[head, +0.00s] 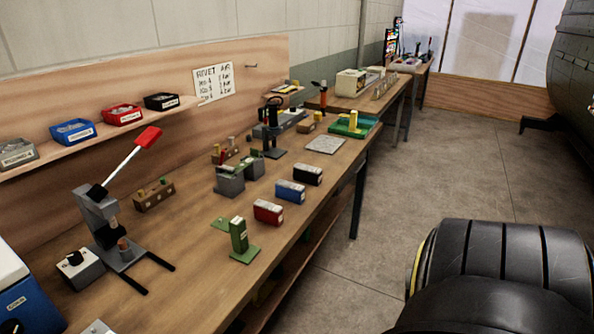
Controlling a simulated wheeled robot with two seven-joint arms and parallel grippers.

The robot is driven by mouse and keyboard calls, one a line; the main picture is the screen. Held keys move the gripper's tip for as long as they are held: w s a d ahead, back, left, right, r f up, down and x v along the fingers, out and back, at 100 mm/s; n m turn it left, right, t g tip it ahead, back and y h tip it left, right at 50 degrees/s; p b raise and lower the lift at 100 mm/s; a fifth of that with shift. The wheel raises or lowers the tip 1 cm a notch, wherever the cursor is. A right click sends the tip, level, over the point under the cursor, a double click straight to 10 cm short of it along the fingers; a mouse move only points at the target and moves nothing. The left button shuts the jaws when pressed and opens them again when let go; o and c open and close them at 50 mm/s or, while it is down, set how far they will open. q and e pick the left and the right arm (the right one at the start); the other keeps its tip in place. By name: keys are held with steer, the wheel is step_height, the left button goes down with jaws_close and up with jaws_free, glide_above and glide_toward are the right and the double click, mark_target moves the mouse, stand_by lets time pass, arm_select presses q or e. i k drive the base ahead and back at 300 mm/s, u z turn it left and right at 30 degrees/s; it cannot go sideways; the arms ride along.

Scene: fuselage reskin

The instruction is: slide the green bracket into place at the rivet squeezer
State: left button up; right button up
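A green bracket (239,238) stands upright on the wooden workbench near its front edge. It has a flat base and a tall block, and a small green plate shows behind it to the left. A grey lever press with a red-tipped handle (96,208) stands left of it and looks like the rivet squeezer. Two black bars (150,262) reach out from the press's foot along the bench. The bracket is to the right of these bars, apart from them. Neither gripper shows in the head view.
Red (268,212), blue (290,192) and black (308,174) boxes stand right of the bracket along the front edge. A grey block fixture (230,180) is behind them. A grey box with a knob (80,270) adjoins the press. Bare bench lies between press and bracket.

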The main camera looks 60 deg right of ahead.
mark_target(244, 251)
steer(key=z, duration=1)
steer(key=k, duration=0.35)
steer(key=z, duration=0.3)
steer(key=i, duration=0.55)
steer(key=z, duration=0.05)
